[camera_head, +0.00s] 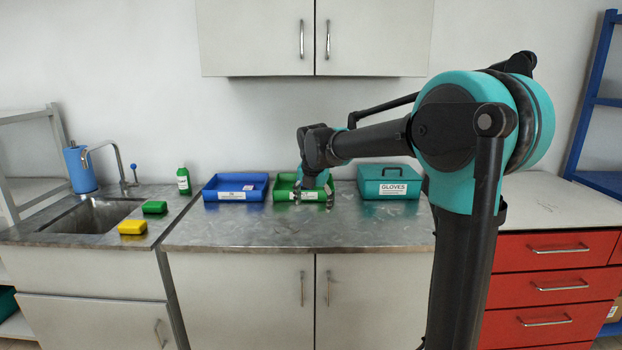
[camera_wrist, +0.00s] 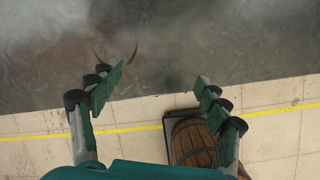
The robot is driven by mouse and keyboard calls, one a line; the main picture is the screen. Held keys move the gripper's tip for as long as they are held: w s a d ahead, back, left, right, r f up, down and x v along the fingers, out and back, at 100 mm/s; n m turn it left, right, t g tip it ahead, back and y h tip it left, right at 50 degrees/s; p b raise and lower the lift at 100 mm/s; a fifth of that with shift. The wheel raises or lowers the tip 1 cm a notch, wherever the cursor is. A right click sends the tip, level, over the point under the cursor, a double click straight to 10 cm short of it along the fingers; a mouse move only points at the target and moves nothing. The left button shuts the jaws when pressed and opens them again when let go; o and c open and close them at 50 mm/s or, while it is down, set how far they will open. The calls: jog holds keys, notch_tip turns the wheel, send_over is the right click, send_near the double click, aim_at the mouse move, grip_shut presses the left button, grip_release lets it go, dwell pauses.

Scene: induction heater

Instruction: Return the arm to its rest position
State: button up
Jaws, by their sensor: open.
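My arm reaches forward over the metal counter (camera_head: 250,235), bent at a raised teal elbow. My gripper (camera_head: 313,198) hangs at its end in front of the green bin (camera_head: 284,188), partly covering it. In the wrist view my gripper (camera_wrist: 158,84) has its two fingers spread wide apart, with nothing between them. Below the fingers are the grey counter surface (camera_wrist: 220,40) and its front edge.
A blue bin (camera_head: 236,188) stands left of the green bin, and a teal GLOVES box (camera_head: 389,188) right of it. Wall cabinets (camera_head: 375,40) hang above. A sink (camera_head: 92,215) is at left. A brown slatted object (camera_wrist: 192,143) shows beyond the counter edge.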

jog(key=s+d+f+m, duration=0.6)
jog(key=s+m, duration=0.4)
jog(key=s+d+f+m, duration=0.6)
jog(key=s+f+m, duration=0.1)
jog(key=s+m, duration=0.3)
jog(key=s+d+f+m, duration=0.6)
jog(key=s+f+m, duration=0.1)
jog(key=s+m, duration=0.3)
jog(key=shift+f+m, duration=0.25)
jog(key=shift+m, duration=0.25)
jog(key=shift+d, duration=0.1)
